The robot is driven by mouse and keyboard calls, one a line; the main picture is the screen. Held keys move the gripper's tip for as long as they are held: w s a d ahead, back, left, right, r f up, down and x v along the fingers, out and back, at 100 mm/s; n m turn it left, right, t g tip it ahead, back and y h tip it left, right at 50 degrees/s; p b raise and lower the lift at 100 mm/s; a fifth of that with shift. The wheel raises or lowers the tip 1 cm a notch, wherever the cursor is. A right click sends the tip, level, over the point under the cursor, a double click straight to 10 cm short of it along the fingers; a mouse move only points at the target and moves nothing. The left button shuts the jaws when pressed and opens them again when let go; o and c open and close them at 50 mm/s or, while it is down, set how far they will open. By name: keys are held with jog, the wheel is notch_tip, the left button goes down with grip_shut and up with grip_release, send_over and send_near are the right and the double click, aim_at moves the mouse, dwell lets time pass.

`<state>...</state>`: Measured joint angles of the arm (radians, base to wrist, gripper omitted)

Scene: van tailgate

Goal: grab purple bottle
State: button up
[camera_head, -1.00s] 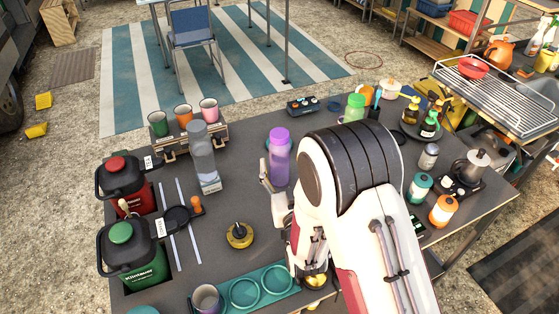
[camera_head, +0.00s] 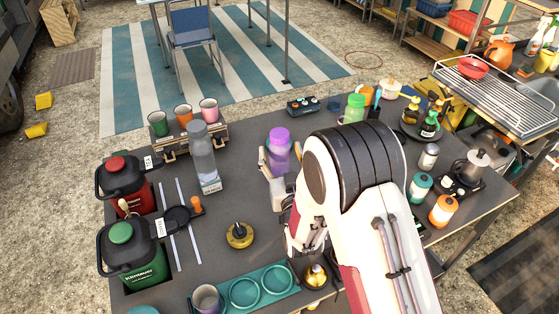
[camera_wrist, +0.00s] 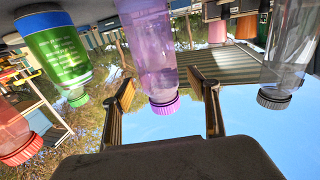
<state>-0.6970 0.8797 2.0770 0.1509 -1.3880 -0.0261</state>
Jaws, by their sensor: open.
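The purple bottle (camera_head: 280,148) stands upright near the middle of the dark table. My gripper (camera_head: 281,163) is open around its near side, with one finger at the left and the other partly hidden at the right by my arm. In the wrist view, which is upside down, the purple bottle (camera_wrist: 153,45) hangs between the two spread fingers of my gripper (camera_wrist: 160,90). Gaps show on both sides, and I see no finger pressing on the bottle. The bottle's lower part is partly hidden in the head view.
A clear bottle (camera_head: 201,158) stands to the left, and a green bottle (camera_head: 354,108) behind to the right. Coloured cups (camera_head: 184,114) stand at the back left. A yellow-black round item (camera_head: 240,235) lies in front. The table between the clear and purple bottles is bare.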

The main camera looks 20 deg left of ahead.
jog(key=shift+x, duration=1.1)
jog(key=c, duration=1.5)
